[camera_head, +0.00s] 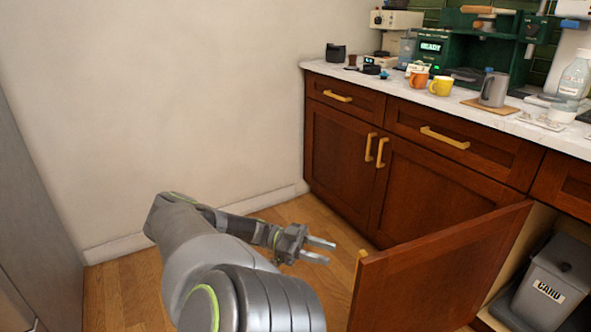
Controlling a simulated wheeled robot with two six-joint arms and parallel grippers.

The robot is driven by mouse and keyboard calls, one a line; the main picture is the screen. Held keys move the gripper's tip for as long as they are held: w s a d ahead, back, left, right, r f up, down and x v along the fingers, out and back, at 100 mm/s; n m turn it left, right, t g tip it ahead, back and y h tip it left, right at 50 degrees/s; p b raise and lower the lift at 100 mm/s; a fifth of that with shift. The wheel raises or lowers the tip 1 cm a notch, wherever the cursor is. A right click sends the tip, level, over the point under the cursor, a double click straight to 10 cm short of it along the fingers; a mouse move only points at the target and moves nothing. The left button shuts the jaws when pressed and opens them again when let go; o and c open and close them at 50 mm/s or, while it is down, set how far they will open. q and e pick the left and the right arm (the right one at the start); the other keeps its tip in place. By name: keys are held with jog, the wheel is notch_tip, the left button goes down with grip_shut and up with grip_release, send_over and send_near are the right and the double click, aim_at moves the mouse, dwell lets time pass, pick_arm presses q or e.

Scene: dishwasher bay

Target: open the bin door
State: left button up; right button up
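The bin door (437,276) is a reddish-brown cabinet door at the lower right. It stands swung well out from the cabinet, with a bit of its brass handle (361,254) showing at its free edge. Behind it the open compartment shows a grey bin (551,285) with a label that seems to read "CARD". My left gripper (326,251) is left of the door's free edge, apart from it in the picture. Its two fingers are spread with nothing between them. My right gripper is not in view.
Closed cabinets (340,147) with brass handles and a white countertop (430,98) stand behind the door. Mugs, a bottle and coffee machines crowd the countertop. A bare wall (180,90) is at the back left. Wooden floor (300,212) is clear between wall and cabinets.

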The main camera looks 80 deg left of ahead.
pick_arm(q)
jog(key=v, duration=0.8)
jog(key=shift+b, duration=0.3)
jog(key=shift+w, duration=0.1)
